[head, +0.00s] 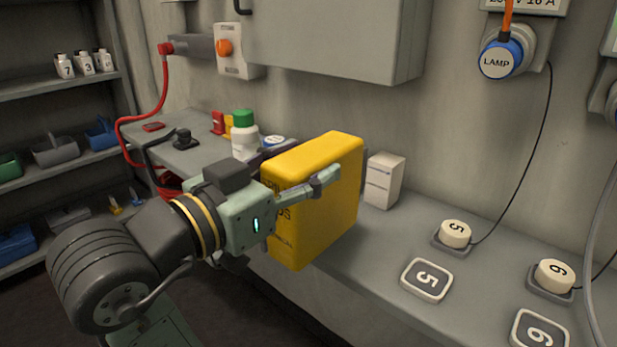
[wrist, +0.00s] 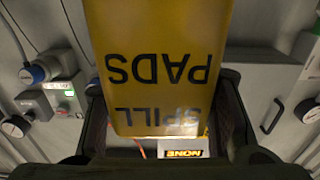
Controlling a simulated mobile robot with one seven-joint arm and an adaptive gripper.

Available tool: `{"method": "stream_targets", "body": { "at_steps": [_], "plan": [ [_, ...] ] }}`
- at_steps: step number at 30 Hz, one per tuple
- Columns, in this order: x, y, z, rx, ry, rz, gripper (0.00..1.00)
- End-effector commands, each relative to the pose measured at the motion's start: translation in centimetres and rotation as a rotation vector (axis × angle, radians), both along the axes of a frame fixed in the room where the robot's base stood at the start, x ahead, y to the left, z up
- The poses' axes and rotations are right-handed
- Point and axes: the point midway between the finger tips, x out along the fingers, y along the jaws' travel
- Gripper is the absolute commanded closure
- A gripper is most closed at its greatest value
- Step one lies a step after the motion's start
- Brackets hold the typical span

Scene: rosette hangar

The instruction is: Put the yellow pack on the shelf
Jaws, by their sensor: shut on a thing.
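The yellow pack (head: 325,195) is a large box held in front of the grey wall bench, near its front edge. In the wrist view the pack (wrist: 160,60) fills the upper middle, with the upside-down words "SPILL PADS". My gripper (head: 300,190) is shut on the pack, with one finger lying across its near side. The far finger is mostly hidden behind the pack. In the wrist view my fingers stand on both sides of the pack's lower part. A shelf unit (head: 60,88) stands at the left, with several levels.
The shelf levels hold small numbered white bottles (head: 87,64), grey, green and blue bins. The bench (head: 385,245) bears a white bottle with green cap (head: 243,133), a small white box (head: 383,180) and buttons 5 (head: 455,234) and 6 (head: 554,275). A grey cabinet (head: 330,40) hangs above. A red hose (head: 128,120) runs between shelf and bench.

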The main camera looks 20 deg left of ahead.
Motion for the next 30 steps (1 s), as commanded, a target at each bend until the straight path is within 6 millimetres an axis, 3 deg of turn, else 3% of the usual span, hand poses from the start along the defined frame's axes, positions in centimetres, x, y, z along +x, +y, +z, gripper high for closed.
{"method": "stream_targets", "body": {
  "at_steps": [4, 18, 25, 30],
  "plan": [
    [1.7, 0.5, -0.1, -0.005, 0.003, -0.008, 1.00],
    [12.8, 4.8, -1.1, -0.004, 0.003, -0.007, 1.00],
    [14.7, 5.7, -1.7, -0.002, 0.001, -0.004, 1.00],
    [14.7, 5.6, -3.8, -0.005, 0.002, -0.003, 1.00]
  ]
}}
